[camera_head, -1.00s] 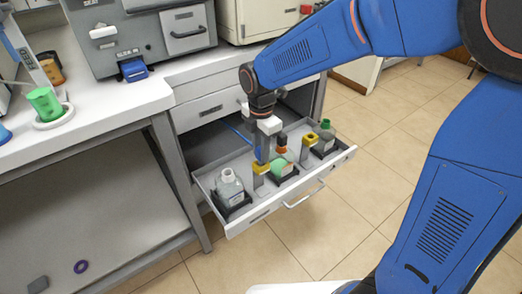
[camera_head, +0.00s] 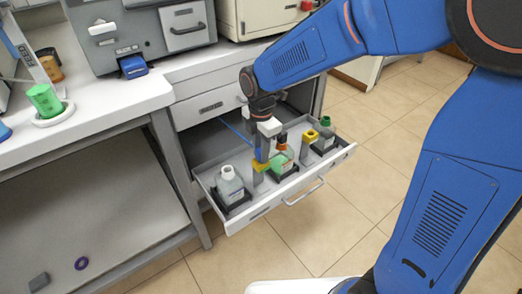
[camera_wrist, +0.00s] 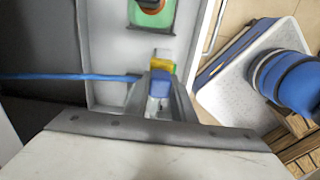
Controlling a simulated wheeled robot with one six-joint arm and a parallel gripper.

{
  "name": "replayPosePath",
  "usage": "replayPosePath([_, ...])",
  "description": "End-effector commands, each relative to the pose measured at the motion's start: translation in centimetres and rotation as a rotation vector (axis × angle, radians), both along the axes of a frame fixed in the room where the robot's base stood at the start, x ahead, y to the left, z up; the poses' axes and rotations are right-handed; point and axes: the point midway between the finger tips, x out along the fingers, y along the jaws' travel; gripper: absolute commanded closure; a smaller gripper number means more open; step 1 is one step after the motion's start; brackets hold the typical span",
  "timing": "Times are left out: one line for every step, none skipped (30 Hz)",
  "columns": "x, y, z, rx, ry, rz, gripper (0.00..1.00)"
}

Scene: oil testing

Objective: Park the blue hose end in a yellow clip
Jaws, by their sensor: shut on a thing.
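My gripper (camera_head: 262,157) is shut on the blue hose end (camera_wrist: 159,80), pointing down over the open drawer. The blue hose (camera_wrist: 70,77) trails off to the left in the wrist view. A yellow clip (camera_head: 259,167) on a grey post stands right at the fingertips in the head view. It also shows just beyond the hose end in the wrist view (camera_wrist: 163,66). I cannot tell whether the hose end touches this clip or sits in it, since the fingers hide part of it. A second yellow clip (camera_head: 310,136) stands farther right in the drawer, with nothing visible in it.
The open drawer (camera_head: 262,213) also holds a clear white-capped bottle (camera_head: 230,188) at left, an orange-capped bottle (camera_head: 282,157) close beside the gripper, and a green-capped bottle (camera_head: 325,137) at right. A worktop (camera_head: 110,112) with instruments lies to the left and behind.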

Motion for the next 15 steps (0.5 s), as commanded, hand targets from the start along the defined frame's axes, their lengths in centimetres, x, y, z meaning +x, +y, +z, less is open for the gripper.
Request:
replayPosePath([0.0,0.0,-0.02,0.0,0.0,0.0,0.99])
replayPosePath([0.01,0.01,-0.03,0.0,0.0,0.0,0.99])
replayPosePath([0.01,0.01,-0.02,0.0,0.0,0.0,0.99])
replayPosePath([0.01,0.01,-0.02,0.0,0.0,0.0,0.99])
replayPosePath([0.01,0.01,-0.02,0.0,0.0,0.0,0.99])
replayPosePath([0.01,0.01,-0.02,0.001,-0.001,0.0,0.99])
replayPosePath([0.01,0.01,-0.02,0.001,-0.001,0.0,0.72])
replayPosePath([0.01,0.01,-0.01,0.001,-0.001,0.0,0.65])
replayPosePath([0.01,0.01,-0.01,0.001,-0.001,0.0,0.56])
replayPosePath([0.01,0.01,-0.01,0.001,-0.001,0.0,0.55])
replayPosePath([0.01,0.01,-0.01,0.001,-0.001,0.0,0.55])
replayPosePath([0.02,0.01,-0.01,0.001,-0.001,0.0,0.55])
replayPosePath([0.01,0.01,-0.01,0.001,-0.001,0.0,0.55])
replayPosePath([0.01,0.01,-0.01,0.001,-0.001,0.0,0.55])
replayPosePath([0.01,0.01,-0.01,0.001,-0.001,0.0,0.55])
